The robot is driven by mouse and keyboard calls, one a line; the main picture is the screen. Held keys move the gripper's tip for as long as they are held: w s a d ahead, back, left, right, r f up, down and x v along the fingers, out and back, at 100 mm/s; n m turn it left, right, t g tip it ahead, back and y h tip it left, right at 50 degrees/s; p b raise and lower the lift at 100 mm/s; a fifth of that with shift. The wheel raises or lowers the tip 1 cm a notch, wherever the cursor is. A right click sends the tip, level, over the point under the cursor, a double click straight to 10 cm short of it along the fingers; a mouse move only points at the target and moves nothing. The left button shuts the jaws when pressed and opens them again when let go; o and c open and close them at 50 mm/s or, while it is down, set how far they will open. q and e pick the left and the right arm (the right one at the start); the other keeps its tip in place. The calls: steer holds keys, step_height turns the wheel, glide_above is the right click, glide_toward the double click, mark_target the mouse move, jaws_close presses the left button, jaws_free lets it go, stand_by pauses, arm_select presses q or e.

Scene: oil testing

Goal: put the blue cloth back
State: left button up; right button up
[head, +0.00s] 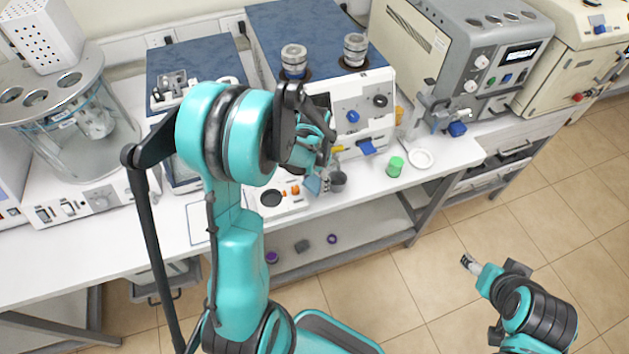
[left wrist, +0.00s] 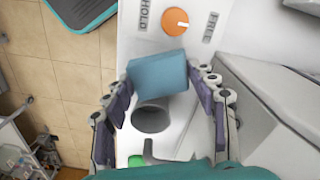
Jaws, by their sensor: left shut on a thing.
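The blue cloth (left wrist: 158,73) is a folded light-blue piece between the fingertips of my left gripper (left wrist: 162,84) in the left wrist view. The gripper is shut on it, with one dark-padded finger at each side. In the head view, a bit of the cloth (head: 313,184) shows below my left gripper (head: 322,172), at the front of the bench. My left arm hides much of that area. My right gripper (head: 470,263) is at the lower right, over the floor and away from the bench; its fingers are too small to read.
A grey cup (head: 338,181) stands close beside the cloth. A white panel with an orange knob (left wrist: 175,21) lies just beyond the cloth. A green-capped jar (head: 395,166) and a white dish (head: 420,159) stand to the right. Machines line the back of the bench.

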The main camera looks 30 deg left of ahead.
arm_select(q)
steer(key=shift+r, duration=0.1)
steer(key=shift+f+b, duration=0.4)
steer(key=shift+f, duration=0.05)
steer(key=o, duration=1.1)
steer(key=shift+r, duration=0.15)
